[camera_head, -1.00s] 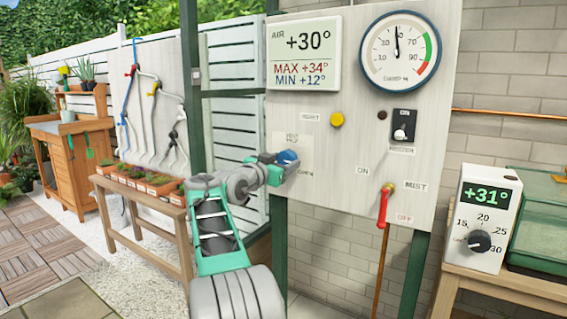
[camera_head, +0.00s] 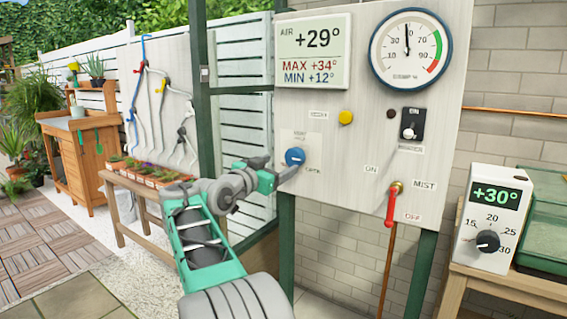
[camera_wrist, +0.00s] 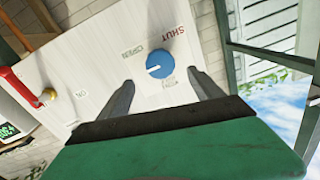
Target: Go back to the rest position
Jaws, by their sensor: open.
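My gripper (camera_head: 284,175) is at the left edge of the white control panel (camera_head: 363,120). In the wrist view my gripper (camera_wrist: 162,90) shows two fingers spread apart with nothing between them. A round blue knob (camera_head: 295,157) is on the panel just beyond the fingers. The knob also shows in the wrist view (camera_wrist: 160,65), past the fingertips, near "OPEN" and "SHUT" labels. The fingers appear clear of it. My arm reaches up from the bottom of the head view.
The panel carries an air display (camera_head: 313,52) reading +29°, a round gauge (camera_head: 410,48), a yellow button (camera_head: 346,117), a black switch (camera_head: 411,124) and a red lever (camera_head: 391,205) hanging down. A white thermostat (camera_head: 491,220) stands right. A potted-plant bench (camera_head: 145,190) is left.

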